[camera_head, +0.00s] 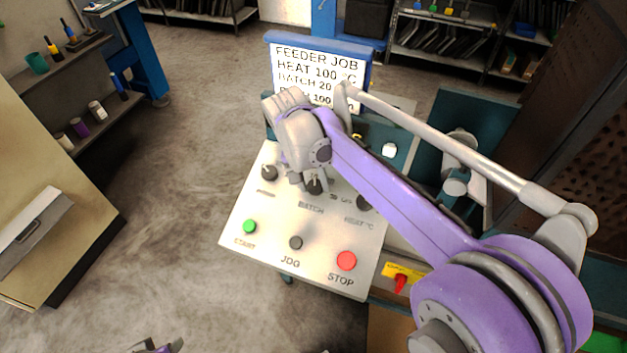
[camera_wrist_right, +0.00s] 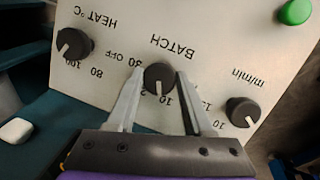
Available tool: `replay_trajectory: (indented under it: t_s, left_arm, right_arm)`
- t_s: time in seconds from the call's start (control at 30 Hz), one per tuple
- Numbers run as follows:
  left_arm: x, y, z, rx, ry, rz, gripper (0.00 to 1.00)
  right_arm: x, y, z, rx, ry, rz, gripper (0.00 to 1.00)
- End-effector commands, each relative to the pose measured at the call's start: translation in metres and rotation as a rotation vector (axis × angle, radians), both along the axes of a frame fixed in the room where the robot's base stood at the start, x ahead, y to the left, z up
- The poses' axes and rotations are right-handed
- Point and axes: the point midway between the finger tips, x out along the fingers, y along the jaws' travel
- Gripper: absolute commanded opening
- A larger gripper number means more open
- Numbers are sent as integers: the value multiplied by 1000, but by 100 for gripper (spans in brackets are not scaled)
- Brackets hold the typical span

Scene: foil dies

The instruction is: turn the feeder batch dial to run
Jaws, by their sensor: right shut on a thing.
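The batch dial (camera_wrist_right: 159,78) is a round black knob with a white pointer mark on the pale control panel (camera_wrist_right: 215,55). In the right wrist view its mark points down, near a figure 10; OFF and 30 are printed to its left. It also shows in the head view (camera_head: 314,187), partly covered by my arm. My right gripper (camera_wrist_right: 158,84) is shut on this dial, one finger on each side. A small part of my left gripper (camera_head: 156,346) shows at the bottom edge of the head view; its fingers are mostly cut off.
A heat dial (camera_wrist_right: 73,44) and an m/min dial (camera_wrist_right: 243,111) flank the batch dial. Green START (camera_head: 250,226), dark JOG (camera_head: 295,242) and red STOP (camera_head: 346,260) buttons sit nearer the front. A job sign (camera_head: 318,72) stands behind, partly hidden by my arm. Open floor lies left.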

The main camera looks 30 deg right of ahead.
Motion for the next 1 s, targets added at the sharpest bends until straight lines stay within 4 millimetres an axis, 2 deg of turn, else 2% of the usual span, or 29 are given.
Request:
replay_trajectory:
  t_s: [1.0]
  left_arm:
    - [1, 0, 4, 0, -2, 0, 50]
  right_arm:
    - [-2, 1, 0, -191, 219, 887, 0]
